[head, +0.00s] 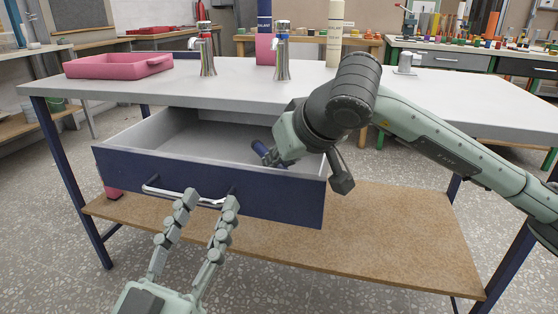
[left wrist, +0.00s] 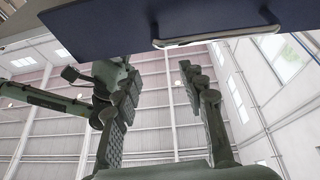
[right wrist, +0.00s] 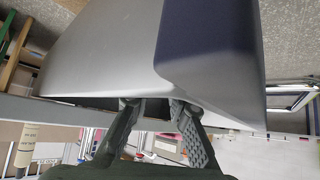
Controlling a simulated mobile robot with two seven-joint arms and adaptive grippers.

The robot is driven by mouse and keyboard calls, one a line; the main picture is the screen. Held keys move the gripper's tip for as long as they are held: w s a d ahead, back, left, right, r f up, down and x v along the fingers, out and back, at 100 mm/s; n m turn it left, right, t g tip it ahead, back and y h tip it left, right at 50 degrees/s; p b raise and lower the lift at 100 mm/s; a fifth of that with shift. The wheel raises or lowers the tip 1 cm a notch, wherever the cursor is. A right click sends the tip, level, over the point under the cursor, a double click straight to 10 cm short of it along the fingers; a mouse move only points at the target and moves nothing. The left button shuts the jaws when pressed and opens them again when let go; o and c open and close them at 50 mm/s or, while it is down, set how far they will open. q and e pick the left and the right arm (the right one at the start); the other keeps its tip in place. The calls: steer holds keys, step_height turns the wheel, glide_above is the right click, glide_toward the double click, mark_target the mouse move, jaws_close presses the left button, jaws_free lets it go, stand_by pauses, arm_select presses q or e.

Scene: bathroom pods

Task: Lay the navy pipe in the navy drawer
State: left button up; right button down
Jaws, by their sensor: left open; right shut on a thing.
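The navy drawer (head: 130,172) is pulled out under the white-topped table, with a pale grey inside and a chrome handle (head: 160,190). My right gripper (head: 275,153) is over the drawer's right part, shut on the navy pipe (head: 261,148). Only a short dark end of the pipe shows; the rest is hidden by the gripper and arm. In the right wrist view the fingers (right wrist: 157,108) point at the drawer, and the pipe is not clear. My left gripper (head: 211,197) is open and empty in front of the handle, which also shows in the left wrist view (left wrist: 215,38).
The white tabletop (head: 130,88) holds a pink tray (head: 118,65), two chrome taps (head: 282,55) and tall bottles. A wooden shelf (head: 370,235) lies below the drawer. The drawer's left part is empty. Other benches stand behind.

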steer(key=c, duration=1.4)
jaws_free()
steer(key=shift+c, duration=0.2)
arm_select(q)
steer(key=shift+r, duration=0.4)
arm_select(e)
steer(key=shift+r+p, duration=0.75)
steer(key=shift+p, duration=0.3)
arm_select(q)
step_height(320, 180, down, 10)
steer(key=w+a+g+y, duration=0.2)
steer(key=g, duration=0.2)
steer(key=shift+w+a+g+y, duration=0.15)
steer(key=shift+a+g+y, duration=0.05)
steer(key=shift+g+y, duration=0.2)
arm_select(e)
steer(key=v, duration=1.1)
steer(key=shift+s+d, duration=0.2)
steer(key=shift+s, duration=0.2)
steer(key=shift+r, duration=0.1)
